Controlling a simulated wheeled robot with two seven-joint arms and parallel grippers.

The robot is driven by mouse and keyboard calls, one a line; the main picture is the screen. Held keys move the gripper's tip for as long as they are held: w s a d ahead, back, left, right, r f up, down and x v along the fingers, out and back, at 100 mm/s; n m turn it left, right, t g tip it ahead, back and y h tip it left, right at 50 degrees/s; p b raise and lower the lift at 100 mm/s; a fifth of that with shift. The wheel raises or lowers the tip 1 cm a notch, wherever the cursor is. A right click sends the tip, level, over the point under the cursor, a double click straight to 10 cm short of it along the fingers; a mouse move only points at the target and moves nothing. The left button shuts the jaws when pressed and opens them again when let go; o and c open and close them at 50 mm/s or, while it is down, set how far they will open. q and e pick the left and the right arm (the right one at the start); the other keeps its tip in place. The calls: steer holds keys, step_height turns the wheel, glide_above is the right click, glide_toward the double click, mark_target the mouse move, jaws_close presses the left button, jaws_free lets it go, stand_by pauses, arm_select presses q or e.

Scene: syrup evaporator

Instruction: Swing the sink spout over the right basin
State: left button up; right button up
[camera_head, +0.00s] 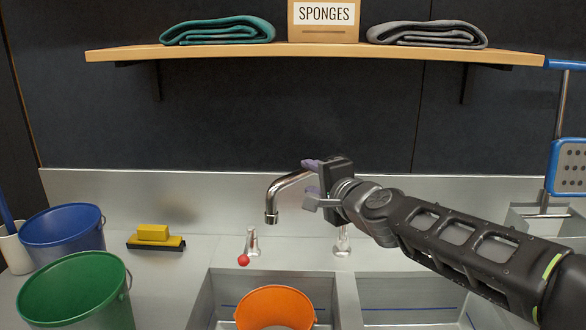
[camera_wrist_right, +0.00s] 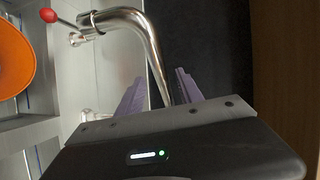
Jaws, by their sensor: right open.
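The chrome sink spout (camera_head: 284,186) curves out to the left, with its downturned mouth above the back edge of the left basin (camera_head: 205,300). The right basin (camera_head: 420,297) lies beside it. My left gripper is not in view.
An orange bucket (camera_head: 275,308) stands in the left basin. A red-tipped tap lever (camera_head: 244,260) is left of the spout. Green (camera_head: 75,295) and blue (camera_head: 62,233) buckets and a yellow brush (camera_head: 154,236) are on the left counter. A shelf (camera_head: 320,55) hangs above.

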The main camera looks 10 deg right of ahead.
mark_target(298, 171)
steer(key=shift+s+r, duration=0.1)
steer(key=shift+p+x, duration=0.55)
steer(key=shift+x, duration=3.45)
steer(key=shift+d, duration=0.1)
jaws_close()
